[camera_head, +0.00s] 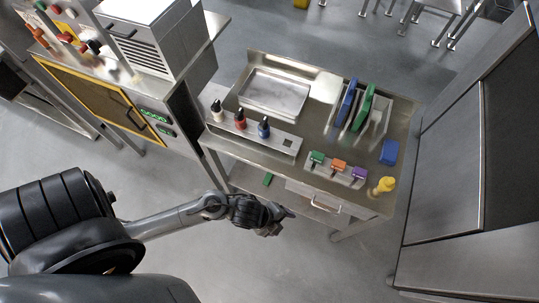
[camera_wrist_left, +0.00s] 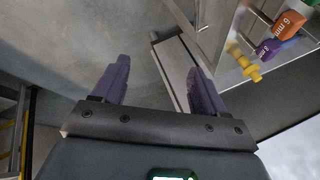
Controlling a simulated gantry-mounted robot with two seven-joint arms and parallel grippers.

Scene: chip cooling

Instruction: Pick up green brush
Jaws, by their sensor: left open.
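No shape clearly reads as a brush. A long green piece (camera_head: 365,107) stands beside a blue one (camera_head: 347,102) in a rack on the steel table. A small green item (camera_head: 267,179) shows low at the table's front, and a green block (camera_head: 317,157) sits on the table's front strip. My left gripper (camera_head: 280,217) is in front of the table, apart from all of these. In the left wrist view its two fingers (camera_wrist_left: 160,80) are spread with nothing between them. My right gripper is not in view.
A drawer handle (camera_head: 326,205) juts out in front. A steel cabinet (camera_head: 450,160) stands right.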

